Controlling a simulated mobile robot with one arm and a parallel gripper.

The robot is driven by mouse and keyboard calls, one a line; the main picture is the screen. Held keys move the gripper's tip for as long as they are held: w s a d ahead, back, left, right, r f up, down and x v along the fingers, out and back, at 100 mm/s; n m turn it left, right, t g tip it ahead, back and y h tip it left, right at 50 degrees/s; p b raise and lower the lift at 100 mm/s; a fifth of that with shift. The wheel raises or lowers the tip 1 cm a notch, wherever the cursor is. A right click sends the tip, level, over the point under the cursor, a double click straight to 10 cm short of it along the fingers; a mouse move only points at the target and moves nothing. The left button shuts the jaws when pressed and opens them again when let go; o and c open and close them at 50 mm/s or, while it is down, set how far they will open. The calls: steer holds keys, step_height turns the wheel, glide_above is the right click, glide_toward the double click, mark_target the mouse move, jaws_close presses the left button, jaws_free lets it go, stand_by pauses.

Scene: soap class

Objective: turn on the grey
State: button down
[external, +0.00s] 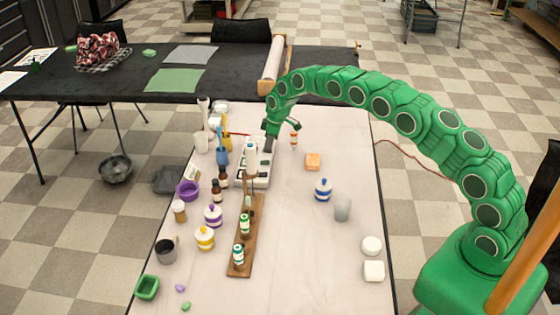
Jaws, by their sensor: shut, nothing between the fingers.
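A grey-white appliance (258,180) stands on the pale table, a little behind its middle. A white container with a blue band (251,156) appears to stand on it or just in front of it. My green arm arches in from the right. My gripper (270,130) is shut and empty, pointing down at the back end of the appliance. I cannot tell whether its tips touch the appliance. The gripper partly hides that end, and no switch or light can be made out at this size.
A wooden rack (240,262) with small bottles stands in front of the appliance. Bottles, jars and a purple bowl (188,190) crowd its left. The table's front right is mostly clear.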

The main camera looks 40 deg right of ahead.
stand_by(0.3)
steer(key=shift+r, duration=0.9)
steer(key=s+d+v, duration=0.1)
steer(key=v, duration=1.1)
steer(key=shift+s+d+f, duration=0.25)
steer(key=shift+f, duration=0.05)
